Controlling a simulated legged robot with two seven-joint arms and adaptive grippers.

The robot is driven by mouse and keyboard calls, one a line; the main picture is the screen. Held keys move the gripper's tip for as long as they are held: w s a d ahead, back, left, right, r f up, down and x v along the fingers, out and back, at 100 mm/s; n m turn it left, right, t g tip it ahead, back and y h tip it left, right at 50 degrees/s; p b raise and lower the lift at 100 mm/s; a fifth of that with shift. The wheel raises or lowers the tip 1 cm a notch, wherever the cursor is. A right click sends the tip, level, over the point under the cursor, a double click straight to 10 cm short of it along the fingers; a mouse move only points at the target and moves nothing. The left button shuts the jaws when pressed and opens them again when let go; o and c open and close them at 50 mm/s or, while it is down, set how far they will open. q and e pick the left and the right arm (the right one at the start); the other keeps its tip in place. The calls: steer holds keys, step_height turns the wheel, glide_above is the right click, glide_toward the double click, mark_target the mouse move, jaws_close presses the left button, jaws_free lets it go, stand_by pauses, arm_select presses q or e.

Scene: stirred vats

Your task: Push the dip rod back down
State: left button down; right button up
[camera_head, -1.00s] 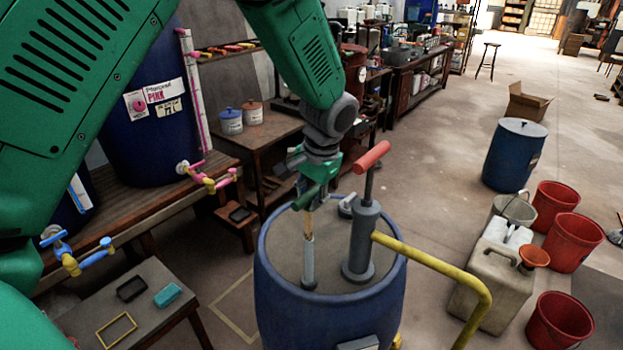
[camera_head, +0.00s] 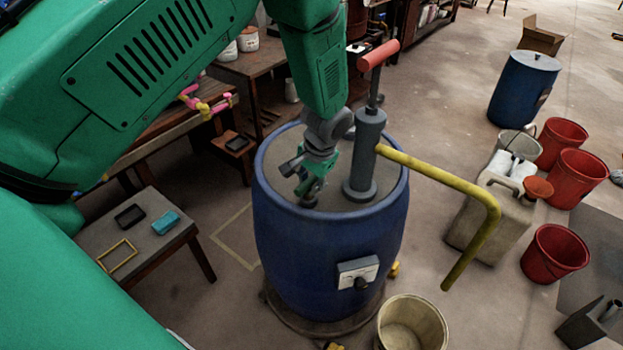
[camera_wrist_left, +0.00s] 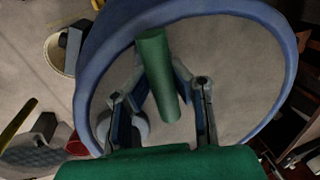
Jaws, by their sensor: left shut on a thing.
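The blue vat (camera_head: 325,245) stands upright in the middle of the head view, with a flat grey top. My left gripper (camera_head: 312,186) is low over the left part of that top. It is shut on the dip rod's green bar handle (camera_wrist_left: 158,75), which lies between the two fingers in the left wrist view. The rod's shaft and its sleeve are mostly hidden behind the gripper, so I cannot tell how deep the rod sits. My right gripper is not in view.
A grey hand pump (camera_head: 365,155) with a red handle and yellow spout pipe (camera_head: 440,180) stands close right of my gripper on the vat. A bucket (camera_head: 412,325) stands in front. Red buckets (camera_head: 555,252) and a jerrycan (camera_head: 490,215) are at right.

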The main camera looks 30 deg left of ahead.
arm_select(q)
steer(key=shift+a, duration=0.15)
steer(key=c, duration=1.4)
jaws_free()
steer(key=shift+r, duration=0.5)
steer(key=r, duration=0.3)
steer(key=d+r, duration=0.1)
steer(key=r, duration=0.3)
steer(key=d+r, duration=0.1)
steer(key=r, duration=0.2)
steer(key=shift+d+r, duration=0.1)
steer(key=shift+r, duration=0.2)
steer(key=shift+s, duration=0.1)
